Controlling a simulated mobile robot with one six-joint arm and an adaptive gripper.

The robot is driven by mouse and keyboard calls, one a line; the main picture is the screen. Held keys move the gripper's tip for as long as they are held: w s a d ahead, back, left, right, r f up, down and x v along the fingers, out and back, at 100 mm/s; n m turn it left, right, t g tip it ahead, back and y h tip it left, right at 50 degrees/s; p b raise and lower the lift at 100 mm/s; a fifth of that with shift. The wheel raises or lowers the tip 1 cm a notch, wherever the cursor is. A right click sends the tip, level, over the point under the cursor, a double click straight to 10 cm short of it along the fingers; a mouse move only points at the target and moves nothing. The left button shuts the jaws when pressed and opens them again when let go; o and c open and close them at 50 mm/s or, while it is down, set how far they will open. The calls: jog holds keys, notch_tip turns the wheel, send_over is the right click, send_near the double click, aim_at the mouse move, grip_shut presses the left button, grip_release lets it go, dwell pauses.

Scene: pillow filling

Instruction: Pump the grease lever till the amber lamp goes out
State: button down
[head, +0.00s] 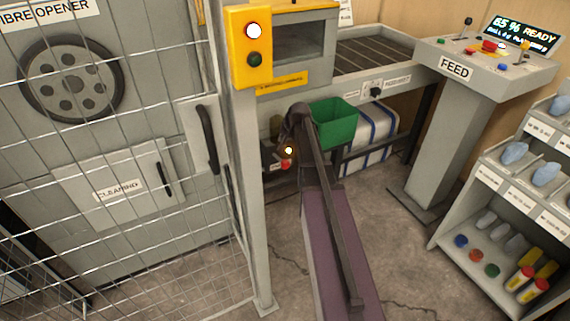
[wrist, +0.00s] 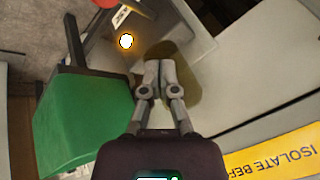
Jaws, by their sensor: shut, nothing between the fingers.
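The amber lamp (head: 288,151) is lit on a low grey unit below the yellow-framed machine. It also glows in the wrist view (wrist: 126,40), beside a label (wrist: 122,15) ending in "ASE". A red knob (head: 286,163) sits just below the lamp in the head view; a red part (wrist: 105,3) is cut off at the top edge of the wrist view. My gripper (wrist: 157,64) is shut and empty, its fingertips over an olive rounded body (wrist: 183,78). I cannot tell whether they touch it. In the head view my arm hides the fingers and much of the grease unit.
A green bin (head: 334,124) stands right beside my wrist, also at left in the wrist view (wrist: 70,125). A mesh fence and post (head: 250,200) stand left. The FEED console (head: 455,70) and a parts shelf (head: 500,190) are right. Some floor between is clear.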

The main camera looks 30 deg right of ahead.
aim_at(284, 160)
jog(key=shift+s+f+b, duration=0.25)
jog(key=shift+f+b, duration=0.7)
jog(key=shift+f, duration=0.1)
jog(key=shift+s+f+b, duration=0.3)
jog(key=shift+f+b, duration=0.7)
jog(key=shift+f, duration=0.05)
jog(key=shift+s+f+b, duration=0.25)
jog(key=shift+f+b, duration=0.7)
jog(key=shift+f, duration=0.1)
